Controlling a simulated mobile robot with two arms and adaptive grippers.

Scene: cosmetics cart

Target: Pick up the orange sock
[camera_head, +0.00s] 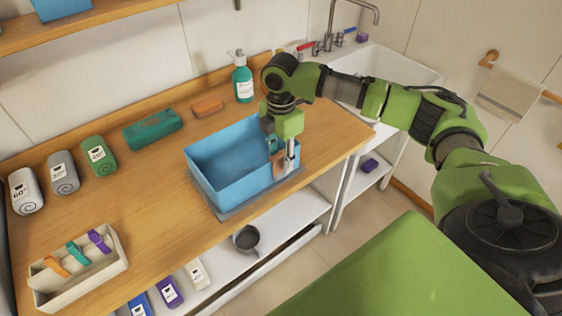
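My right gripper (285,163) points down at the right end of the blue basin (219,175). Its fingertips are small and partly hidden, and I cannot tell whether they are open or shut. A small orange-brown patch shows beside the fingers; I cannot tell if it is cloth. An orange, soft-edged piece (207,107) lies on the wooden counter behind the basin, apart from the gripper; I cannot tell whether it is the sock. Much of the basin's inside is hidden by its walls. My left gripper is not in view.
A cream tray (112,268) holds coloured clips. A sink (395,66) is at the right. The counter between tray and basin is clear.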

